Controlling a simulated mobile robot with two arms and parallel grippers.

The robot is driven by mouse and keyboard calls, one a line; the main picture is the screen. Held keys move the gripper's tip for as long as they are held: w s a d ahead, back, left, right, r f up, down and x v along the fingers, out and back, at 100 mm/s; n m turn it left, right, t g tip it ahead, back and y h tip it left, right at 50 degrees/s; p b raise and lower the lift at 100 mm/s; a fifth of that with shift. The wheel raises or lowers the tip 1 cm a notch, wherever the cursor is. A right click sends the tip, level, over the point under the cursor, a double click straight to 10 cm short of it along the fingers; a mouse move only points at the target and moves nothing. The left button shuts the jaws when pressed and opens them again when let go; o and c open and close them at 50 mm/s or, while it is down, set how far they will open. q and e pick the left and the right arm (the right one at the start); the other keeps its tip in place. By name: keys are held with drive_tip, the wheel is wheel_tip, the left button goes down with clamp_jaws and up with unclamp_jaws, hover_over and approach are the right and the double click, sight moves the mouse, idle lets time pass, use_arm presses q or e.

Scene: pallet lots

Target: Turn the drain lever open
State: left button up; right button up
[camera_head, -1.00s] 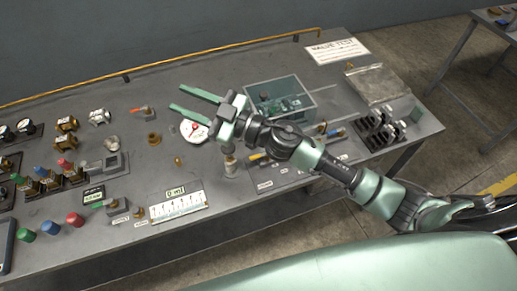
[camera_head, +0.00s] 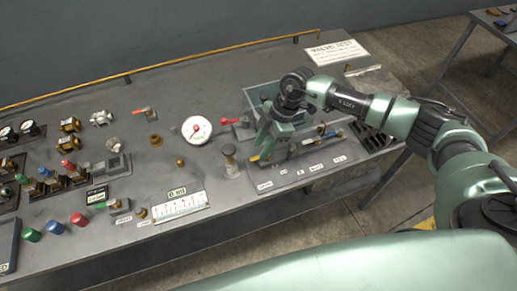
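My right gripper (camera_head: 261,150) points down over the left end of a panel (camera_head: 290,174) with a row of coloured-handled levers. Its two green fingers look apart. The fingertips are close to a yellow-handled lever (camera_head: 254,158); I cannot tell whether they touch it. A blue-handled lever (camera_head: 333,133) is at the right of the row, and my gripper hides part of the row. A red-handled lever (camera_head: 229,121) sits left of my gripper. The labels are too small to read, so I cannot tell which lever is the drain lever. My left gripper is not in view.
A white gauge (camera_head: 197,130) and a small cylinder with a dark top (camera_head: 231,163) stand left of my gripper. A green-walled box (camera_head: 262,92) is behind it. Valves and coloured knobs (camera_head: 78,219) fill the bench's left part. A yellow pipe (camera_head: 200,55) runs along the back.

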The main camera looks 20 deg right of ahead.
sight(255, 157)
drive_tip(key=shift+x, duration=1.55)
clamp_jaws()
